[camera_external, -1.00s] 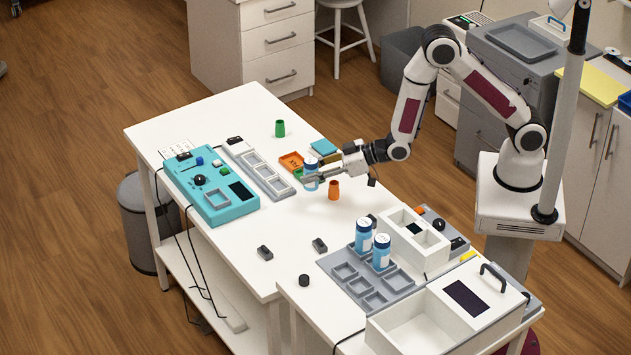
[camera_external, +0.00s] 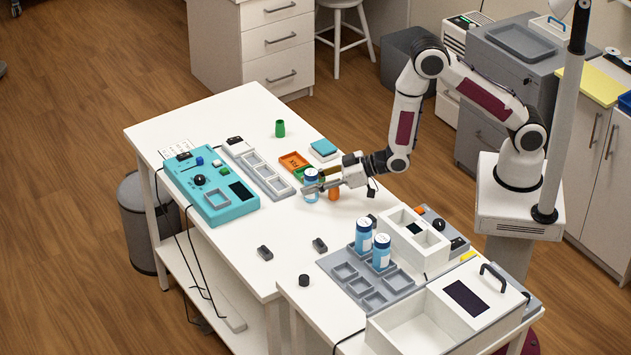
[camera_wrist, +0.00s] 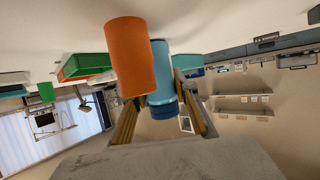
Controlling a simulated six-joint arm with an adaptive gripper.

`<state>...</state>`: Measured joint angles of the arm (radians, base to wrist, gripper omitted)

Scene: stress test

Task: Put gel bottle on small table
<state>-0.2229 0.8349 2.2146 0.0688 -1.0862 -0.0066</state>
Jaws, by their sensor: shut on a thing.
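My gripper (camera_external: 317,187) is shut on a blue bottle with a white cap (camera_external: 311,184), over the right part of the white table (camera_external: 230,116). The bottle is upright; I cannot tell whether its base touches the table. In the wrist view, which is upside down, the blue bottle (camera_wrist: 160,72) sits between my gripper's fingers (camera_wrist: 160,115). An orange cup (camera_wrist: 128,58) stands close beside it and partly covers it. In the external view the orange cup (camera_external: 334,194) is partly hidden by my gripper. I cannot tell which surface is the small table.
Two similar blue bottles (camera_external: 363,236) (camera_external: 381,252) stand on a grey tray (camera_external: 338,268) on the front table. Green and orange trays (camera_external: 294,160) and a teal box (camera_external: 323,149) lie behind my gripper. A teal device (camera_external: 211,189) is at left. The table's front-middle is mostly clear.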

